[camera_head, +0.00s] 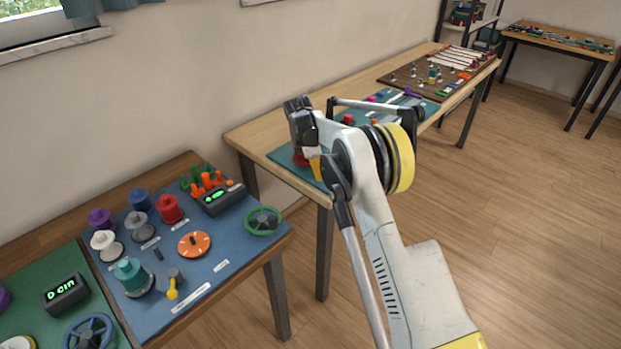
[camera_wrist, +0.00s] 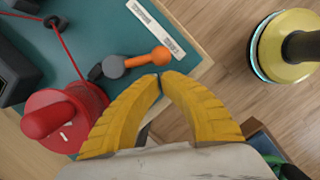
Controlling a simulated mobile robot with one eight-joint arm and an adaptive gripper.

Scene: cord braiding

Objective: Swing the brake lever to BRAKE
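In the wrist view an orange lever with a round knob (camera_wrist: 140,60) extends from a grey round pivot (camera_wrist: 112,67) on a teal board (camera_wrist: 110,25). A white label strip (camera_wrist: 158,28) lies beside it; its words are too small to read. My gripper (camera_wrist: 160,76) has yellow fingers whose tips meet, with nothing visible between them. The tips are right by the knob; whether they touch it I cannot tell. In the head view my gripper (camera_head: 316,170) is over the near end of the middle table's teal board (camera_head: 420,103), and my arm hides the lever.
A red spool (camera_wrist: 65,118) with a red cord stands left of my fingers, near a dark box (camera_wrist: 15,75). A yellow-and-black round part (camera_wrist: 285,45) is at right, past the board's edge. In the head view a blue panel (camera_head: 215,262) with several spools and a yellow lever (camera_head: 172,287) is at left.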

